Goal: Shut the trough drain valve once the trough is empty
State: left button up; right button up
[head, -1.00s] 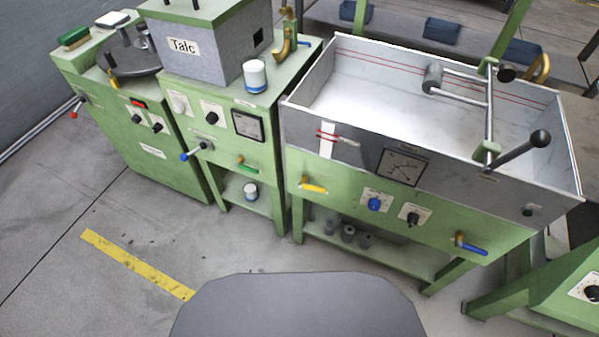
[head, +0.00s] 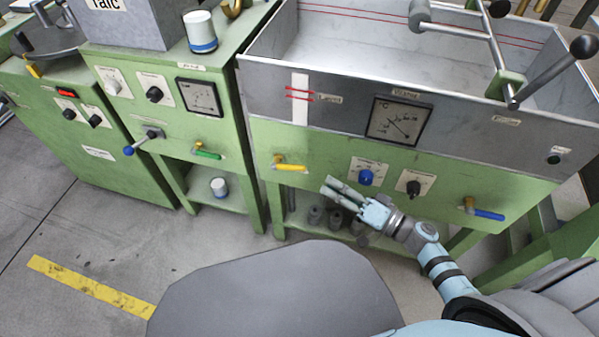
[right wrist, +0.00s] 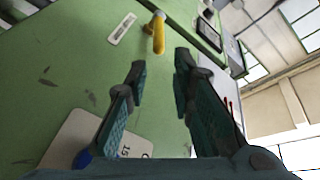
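The grey metal trough (head: 460,119) sits on a green stand, and the visible part of its inside looks bare, with no liquid that I can make out. On the stand's front, a yellow-handled valve (head: 290,167) is at the left and a blue-handled valve (head: 488,214) at the right. I cannot read which is the drain. My right gripper (head: 338,191) is open and empty, below and right of the yellow handle and apart from it. In the right wrist view the yellow handle (right wrist: 158,35) lies ahead, beyond the fingertips (right wrist: 160,62). My left gripper is out of view.
A blue knob (head: 366,177) and a black knob (head: 413,188) sit between the two valves. A dial (head: 397,122) and a white strip with red marks (head: 299,98) are on the trough front. Another machine with a green handle (head: 207,153) stands left. Jars stand on the lower shelf.

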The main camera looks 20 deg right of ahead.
aim_at(299, 167)
jog(key=b+x, duration=0.2)
jog(key=x, duration=0.8)
jog(key=shift+f, duration=0.15)
jog(key=shift+w+a, duration=0.15)
jog(key=shift+w, duration=0.15)
jog(key=shift+w+a, duration=0.1)
jog(key=shift+w, duration=0.05)
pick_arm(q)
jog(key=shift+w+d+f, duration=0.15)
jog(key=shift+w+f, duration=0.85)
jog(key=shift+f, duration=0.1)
pick_arm(e)
grip_shut()
